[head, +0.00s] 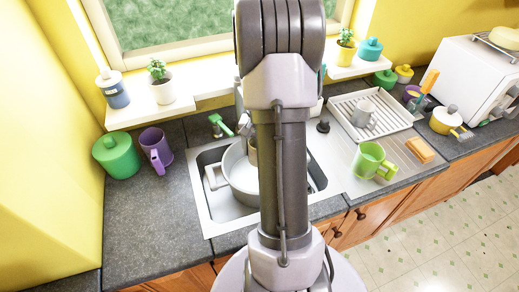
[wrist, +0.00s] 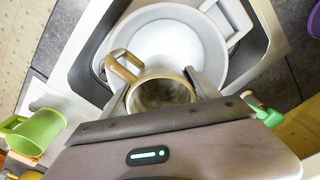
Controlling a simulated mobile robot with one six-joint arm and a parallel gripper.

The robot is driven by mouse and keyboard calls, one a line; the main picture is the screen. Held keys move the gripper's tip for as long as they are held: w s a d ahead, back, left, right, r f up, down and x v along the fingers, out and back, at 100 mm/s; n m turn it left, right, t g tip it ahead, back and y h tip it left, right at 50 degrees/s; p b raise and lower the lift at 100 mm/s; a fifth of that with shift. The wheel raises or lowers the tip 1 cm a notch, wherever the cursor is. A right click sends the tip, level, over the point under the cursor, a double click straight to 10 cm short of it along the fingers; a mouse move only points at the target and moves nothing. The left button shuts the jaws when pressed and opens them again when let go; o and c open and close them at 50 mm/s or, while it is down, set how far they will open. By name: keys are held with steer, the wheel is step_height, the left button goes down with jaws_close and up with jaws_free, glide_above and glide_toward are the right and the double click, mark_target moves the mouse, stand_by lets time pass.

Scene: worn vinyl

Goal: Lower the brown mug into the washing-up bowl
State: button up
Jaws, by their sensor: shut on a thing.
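The brown mug (wrist: 160,94) is upright in the wrist view, its opening towards the camera and its handle towards the upper left. My gripper (wrist: 158,90) is shut on it, one finger on each side. The pale grey washing-up bowl (wrist: 213,52) lies behind the mug in the wrist view. In the head view the bowl (head: 234,180) stands in the sink, its right part hidden by my arm. A sliver of the mug (head: 252,152) shows beside my arm, over the bowl. I cannot tell the mug's height above the bowl floor, and my gripper is hidden there.
The metal sink (head: 205,212) surrounds the bowl. A purple mug (head: 157,148) and green pot (head: 116,155) stand left on the counter. A green tool (head: 218,124) is behind the sink. A green mug (head: 372,160) and dish rack (head: 388,110) are right. The front-left counter is clear.

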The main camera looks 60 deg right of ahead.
step_height(320, 180, down, 12)
steer(key=b, duration=0.9)
steer(key=shift+f+b, duration=0.15)
steer(key=shift+b, duration=0.2)
steer(key=shift+f+b, duration=2)
steer(key=shift+f, duration=0.55)
stand_by(1.3)
steer(key=o, duration=1.8)
